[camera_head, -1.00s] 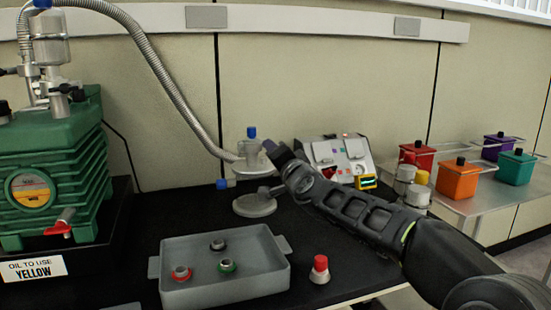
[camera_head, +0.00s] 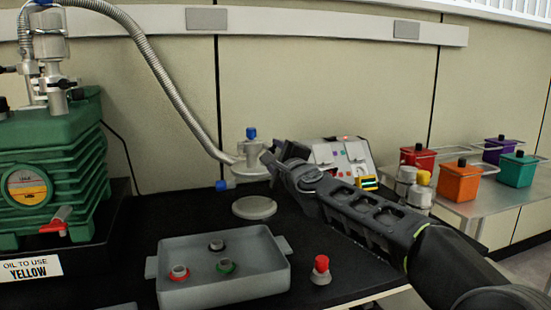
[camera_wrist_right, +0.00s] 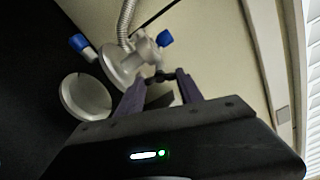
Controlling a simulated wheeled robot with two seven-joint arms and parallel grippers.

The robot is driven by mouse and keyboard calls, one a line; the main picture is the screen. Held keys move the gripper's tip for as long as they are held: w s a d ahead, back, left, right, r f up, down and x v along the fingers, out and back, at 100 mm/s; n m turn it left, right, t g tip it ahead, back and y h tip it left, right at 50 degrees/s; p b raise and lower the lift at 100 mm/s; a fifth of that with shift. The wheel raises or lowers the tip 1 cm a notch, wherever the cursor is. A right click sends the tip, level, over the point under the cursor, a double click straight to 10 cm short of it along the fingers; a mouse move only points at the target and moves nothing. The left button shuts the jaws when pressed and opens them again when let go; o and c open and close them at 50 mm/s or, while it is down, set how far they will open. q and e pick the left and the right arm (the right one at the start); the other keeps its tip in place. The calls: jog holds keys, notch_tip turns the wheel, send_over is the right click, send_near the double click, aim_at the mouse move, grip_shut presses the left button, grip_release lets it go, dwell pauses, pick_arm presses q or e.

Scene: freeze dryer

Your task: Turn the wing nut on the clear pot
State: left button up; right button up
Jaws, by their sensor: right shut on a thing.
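A pale fitting (camera_head: 250,172) with a blue knob on top and another blue knob at its lower left stands at the end of the metal hose, above a grey round disc (camera_head: 254,208). No clear wall of the pot stands out. My right gripper (camera_head: 268,160) reaches it from the right. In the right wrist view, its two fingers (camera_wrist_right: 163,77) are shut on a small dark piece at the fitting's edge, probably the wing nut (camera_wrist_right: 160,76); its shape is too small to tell. The fitting (camera_wrist_right: 122,65) and disc (camera_wrist_right: 86,97) also show there. My left gripper is out of view.
A grey tray (camera_head: 225,292) with several small fittings and a red-capped piece (camera_head: 321,270) stand in front. The green pump (camera_head: 50,170) is at left. A control box (camera_head: 340,158) and coloured pots (camera_head: 459,182) are at right.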

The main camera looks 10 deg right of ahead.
jog(key=m+b, duration=0.2)
jog(key=m, duration=0.8)
jog(key=shift+m, duration=0.3)
jog(key=o, duration=1.4)
